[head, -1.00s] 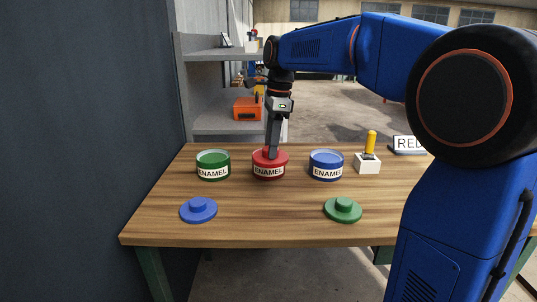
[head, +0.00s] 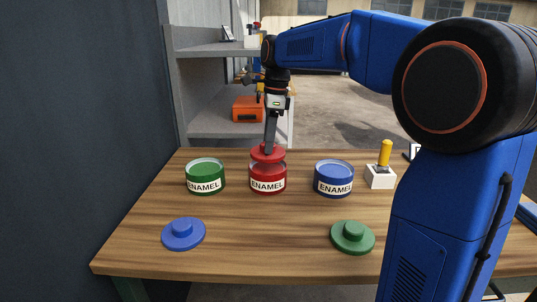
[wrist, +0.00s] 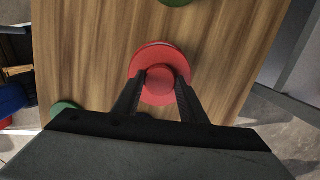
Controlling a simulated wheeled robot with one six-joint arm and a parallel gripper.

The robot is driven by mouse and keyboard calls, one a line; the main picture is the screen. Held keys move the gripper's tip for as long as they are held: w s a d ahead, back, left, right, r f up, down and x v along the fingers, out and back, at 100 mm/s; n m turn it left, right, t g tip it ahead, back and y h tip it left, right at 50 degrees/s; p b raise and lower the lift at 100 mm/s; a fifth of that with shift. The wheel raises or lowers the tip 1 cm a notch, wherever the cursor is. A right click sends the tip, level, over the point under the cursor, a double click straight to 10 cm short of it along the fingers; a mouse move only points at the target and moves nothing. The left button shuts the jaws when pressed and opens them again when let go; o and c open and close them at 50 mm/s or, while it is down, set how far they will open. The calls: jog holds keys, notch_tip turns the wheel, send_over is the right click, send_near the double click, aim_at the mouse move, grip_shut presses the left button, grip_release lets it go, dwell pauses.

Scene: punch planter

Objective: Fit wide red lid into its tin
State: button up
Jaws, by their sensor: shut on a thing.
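The red lid (head: 268,154), a disc with a round knob, is at the red tin's (head: 268,183) mouth in the head view. It looks slightly raised and a little tilted over the tin, whose rim shows below it. My gripper (head: 269,146) points down from above and is shut on the lid's knob. In the wrist view the fingers (wrist: 157,84) flank the knob, and the lid (wrist: 160,55) covers most of the tin. Whether the lid touches the rim is hard to tell.
An open green tin (head: 205,178) stands to the left and an open blue tin (head: 333,180) to the right. Blue (head: 184,235) and green (head: 352,239) lids lie in front. A white block with a yellow-handled tool (head: 381,178) stands further right. The front middle of the table (head: 268,235) is clear.

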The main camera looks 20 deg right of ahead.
jog(key=shift+f, duration=2.2)
jog(key=o, duration=1.1)
jog(key=shift+f, duration=0.15)
jog(key=r, duration=0.4)
jog(key=d+r, duration=0.1)
jog(key=r, duration=0.7)
jog(key=shift+s+d+r, duration=0.1)
jog(key=shift+s+d, duration=0.1)
